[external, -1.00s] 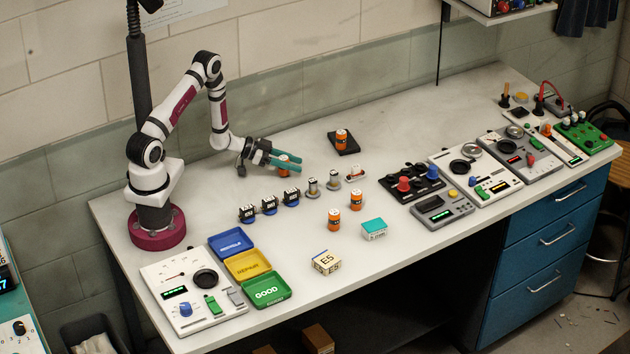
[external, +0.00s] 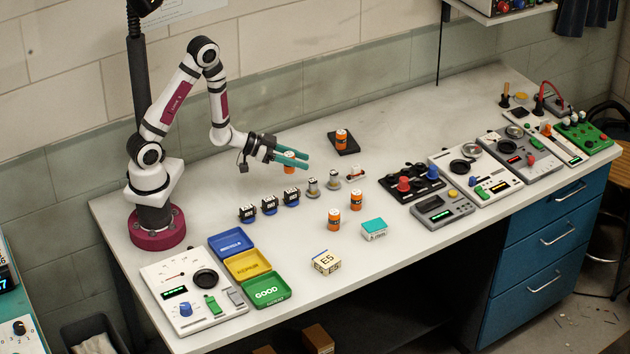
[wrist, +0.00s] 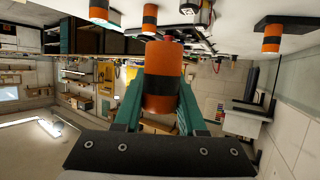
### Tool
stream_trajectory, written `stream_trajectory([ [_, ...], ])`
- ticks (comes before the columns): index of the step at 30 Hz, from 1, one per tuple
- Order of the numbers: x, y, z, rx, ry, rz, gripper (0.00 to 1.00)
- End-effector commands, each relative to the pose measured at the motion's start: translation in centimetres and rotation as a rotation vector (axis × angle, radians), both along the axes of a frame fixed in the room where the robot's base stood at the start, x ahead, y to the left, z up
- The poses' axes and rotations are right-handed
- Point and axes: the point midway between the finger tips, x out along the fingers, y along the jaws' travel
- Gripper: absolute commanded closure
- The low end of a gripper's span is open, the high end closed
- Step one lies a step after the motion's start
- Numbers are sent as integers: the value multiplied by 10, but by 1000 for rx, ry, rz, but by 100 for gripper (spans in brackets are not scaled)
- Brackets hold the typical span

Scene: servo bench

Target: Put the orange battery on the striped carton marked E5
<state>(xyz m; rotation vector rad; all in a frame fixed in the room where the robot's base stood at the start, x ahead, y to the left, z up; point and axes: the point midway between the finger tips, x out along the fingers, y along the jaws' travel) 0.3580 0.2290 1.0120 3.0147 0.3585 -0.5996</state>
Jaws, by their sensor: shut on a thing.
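My gripper (external: 290,160) has teal fingers and is shut on an orange battery (external: 289,169) with a dark band. In the wrist view the held battery (wrist: 163,80) sits between the two fingers (wrist: 160,105). In the external view it appears held a little above the bench, behind the row of small parts. The carton marked E5 (external: 326,262) stands near the bench's front edge, to the right of the green tray, with nothing on top of it. Its stripes are too small to make out clearly.
Other orange batteries stand at the middle (external: 334,218), beside it (external: 355,200), and on a black pad (external: 345,150). A teal-topped box (external: 374,229) is right of the carton. Blue, yellow and green trays (external: 265,306) lie left. Small black-topped parts (external: 269,205) stand between gripper and carton.

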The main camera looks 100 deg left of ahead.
Motion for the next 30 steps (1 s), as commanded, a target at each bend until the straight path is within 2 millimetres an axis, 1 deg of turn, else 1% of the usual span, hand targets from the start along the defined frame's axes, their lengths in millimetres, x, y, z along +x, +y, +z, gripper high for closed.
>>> stream_trajectory([
  [3, 41, -23, 7, 3, -3, -2, 100],
  [5, 63, -41, 12, 2, -4, 6, 100],
  [6, 77, -55, 15, 2, -4, 11, 100],
  [8, 96, -81, 21, 1, -4, 21, 100],
  [9, 107, -100, 24, 0, -3, 27, 100],
  [11, 120, -132, 28, 0, -3, 36, 100],
  [12, 126, -157, 30, -1, -2, 41, 100],
  [14, 131, -194, 33, -2, -1, 50, 100],
  [15, 131, -218, 34, -1, -1, 54, 100],
  [17, 128, -252, 34, 0, 0, 60, 100],
  [18, 124, -272, 33, 0, 1, 63, 100],
  [21, 112, -309, 31, 0, 1, 69, 100],
  [24, 103, -329, 29, 1, 2, 74, 100],
  [26, 103, -330, 26, 2, 3, 78, 100],
  [28, 109, -320, 18, 4, 3, 84, 100],
  [30, 120, -300, 5, 4, 4, 88, 100],
])
